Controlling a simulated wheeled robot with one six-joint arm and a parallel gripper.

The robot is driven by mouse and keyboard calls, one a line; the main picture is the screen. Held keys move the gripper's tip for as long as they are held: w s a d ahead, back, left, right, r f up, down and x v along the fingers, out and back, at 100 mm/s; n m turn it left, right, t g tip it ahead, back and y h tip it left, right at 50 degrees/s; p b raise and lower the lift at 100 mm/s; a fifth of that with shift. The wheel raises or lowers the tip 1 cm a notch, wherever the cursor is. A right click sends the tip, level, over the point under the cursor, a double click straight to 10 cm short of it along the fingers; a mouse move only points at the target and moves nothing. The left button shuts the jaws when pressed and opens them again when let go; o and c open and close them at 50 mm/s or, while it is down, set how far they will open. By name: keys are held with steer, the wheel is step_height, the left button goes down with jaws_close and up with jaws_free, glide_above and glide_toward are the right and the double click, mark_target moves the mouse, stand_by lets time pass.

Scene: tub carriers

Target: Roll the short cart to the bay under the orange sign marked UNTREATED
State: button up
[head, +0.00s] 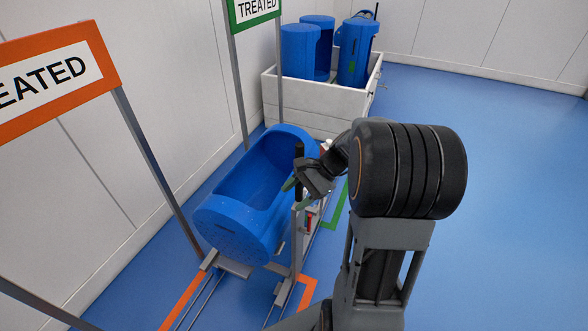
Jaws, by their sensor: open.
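A cart (237,268) carries a blue open-topped tub (232,222), lying lengthwise, in the middle left. An upright post with a black top (299,158) stands at its right side. My gripper (293,187) is open at this post, fingertips close to it; I cannot tell whether the post is between the fingers or whether they touch. The orange sign (110,62) is at upper left, cut by the edge so only "EATED" reads. Orange floor lines (307,292) show at the cart's near end. My arm hides part of the cart's right side.
A green sign (256,12) reading TREATED stands farther back, with a green floor line (336,212) below right. A white bin (310,105) with several blue tubs is at the back. A wall runs along the left. The blue floor (500,170) on the right is clear.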

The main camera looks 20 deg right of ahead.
steer(key=w+d+f+m+t+y, duration=0.2)
steer(key=w+d+m+t, duration=0.1)
steer(key=d+m+t, duration=0.4)
steer(key=w+d+f+m+t+y, duration=0.2)
steer(key=w+d+m+t+y, duration=0.15)
steer(key=d, duration=0.55)
steer(key=f+p+x, duration=0.1)
steer(key=x, duration=1.1)
steer(key=shift+a+m+g+h+p, duration=0.3)
steer(key=shift+a+m+g+h, duration=0.05)
steer(key=shift+a+m, duration=0.1)
steer(key=shift+s+f, duration=0.1)
steer(key=shift+c, duration=0.4)
jaws_close()
